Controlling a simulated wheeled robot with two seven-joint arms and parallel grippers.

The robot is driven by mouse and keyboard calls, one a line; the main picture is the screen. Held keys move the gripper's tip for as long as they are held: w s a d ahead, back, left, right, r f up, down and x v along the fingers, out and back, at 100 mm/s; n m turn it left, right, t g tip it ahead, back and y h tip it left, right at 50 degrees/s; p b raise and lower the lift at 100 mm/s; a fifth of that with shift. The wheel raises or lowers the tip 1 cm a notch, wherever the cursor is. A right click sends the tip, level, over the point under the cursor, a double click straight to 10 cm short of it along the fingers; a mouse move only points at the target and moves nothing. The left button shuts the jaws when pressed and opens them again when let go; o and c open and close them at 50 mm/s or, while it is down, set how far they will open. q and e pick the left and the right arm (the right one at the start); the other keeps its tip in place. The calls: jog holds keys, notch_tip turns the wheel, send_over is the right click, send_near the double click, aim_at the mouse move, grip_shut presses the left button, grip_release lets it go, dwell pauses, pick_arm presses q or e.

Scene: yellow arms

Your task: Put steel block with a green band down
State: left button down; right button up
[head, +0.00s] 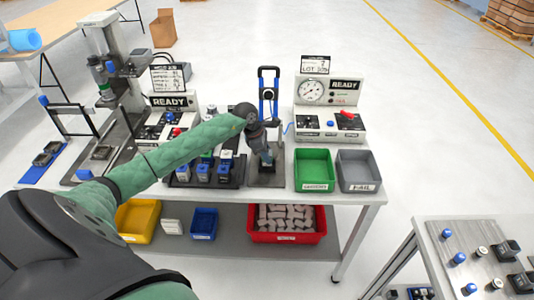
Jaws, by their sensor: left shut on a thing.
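My left gripper (267,158) comes in from the left at the end of a green-sleeved arm. It points down over a dark fixture (262,180) near the front of the workbench (330,196). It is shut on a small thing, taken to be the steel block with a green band. The fingers and wrist hide most of that block, and I cannot tell whether it touches the fixture. Left of the gripper, a dark tray (178,184) holds several small blocks with blue parts. My right gripper is not in view.
A green bin (314,157) and a grey bin (358,158) stand right of the gripper. A gauge tester (342,88) stands behind. The lower shelf holds a yellow bin (138,236), blue bin (203,237) and red bin (254,238). A side table (430,240) stands at right.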

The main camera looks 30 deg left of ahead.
pick_arm(q)
jog(key=shift+f, duration=0.5)
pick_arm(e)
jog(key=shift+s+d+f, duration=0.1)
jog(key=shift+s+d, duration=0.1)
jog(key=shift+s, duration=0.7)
pick_arm(q)
jog(key=shift+f, duration=0.1)
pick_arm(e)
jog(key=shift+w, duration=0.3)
pick_arm(q)
jog(key=c, duration=0.9)
grip_release()
